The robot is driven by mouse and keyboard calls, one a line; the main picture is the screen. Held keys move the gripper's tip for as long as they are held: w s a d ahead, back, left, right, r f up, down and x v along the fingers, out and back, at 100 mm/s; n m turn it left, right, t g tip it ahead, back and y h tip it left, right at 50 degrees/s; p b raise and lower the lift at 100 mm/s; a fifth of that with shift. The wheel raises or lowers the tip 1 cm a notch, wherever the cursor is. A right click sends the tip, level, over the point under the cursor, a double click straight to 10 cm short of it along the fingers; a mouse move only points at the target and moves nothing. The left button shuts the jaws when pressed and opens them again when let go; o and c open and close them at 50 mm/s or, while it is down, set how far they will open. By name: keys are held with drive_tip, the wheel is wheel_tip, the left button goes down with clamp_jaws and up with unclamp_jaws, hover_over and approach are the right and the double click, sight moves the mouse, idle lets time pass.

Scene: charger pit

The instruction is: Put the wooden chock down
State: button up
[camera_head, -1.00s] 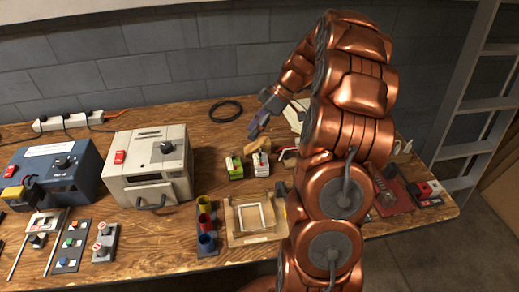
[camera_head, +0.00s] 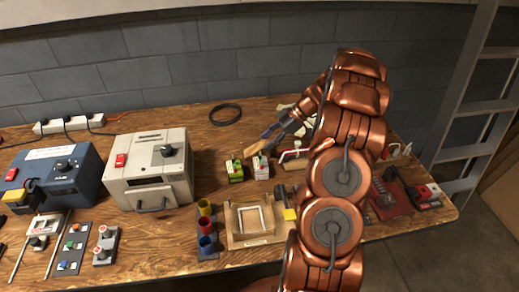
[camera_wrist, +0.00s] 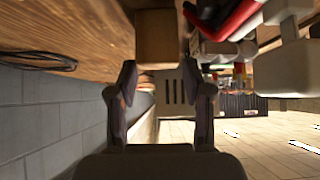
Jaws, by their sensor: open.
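The wooden chock (camera_head: 252,148) is a small tan block on the workbench, behind the two small green-and-white and red-and-white boxes. In the wrist view the chock (camera_wrist: 157,38) shows at the top centre, ahead of my fingertips, with the jaws not closed around it. My gripper (camera_head: 264,138) points down to the left close to the chock. In the wrist view my gripper (camera_wrist: 168,82) is open, with an empty gap between the fingers. From the head camera the fingers partly hide each other, so contact with the chock cannot be told.
The small boxes (camera_head: 235,170) stand just in front of the chock. A red-handled clamp (camera_head: 294,155) is to the right. A black cable ring (camera_head: 225,114) lies behind left, before the grey block wall. The bench between ring and grey device (camera_head: 147,183) is clear.

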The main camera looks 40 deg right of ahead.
sight(257, 150)
drive_tip(key=shift+p+x, duration=0.95)
drive_tip(key=shift+x, duration=2.1)
drive_tip(key=shift+c, duration=0.2)
clamp_jaws()
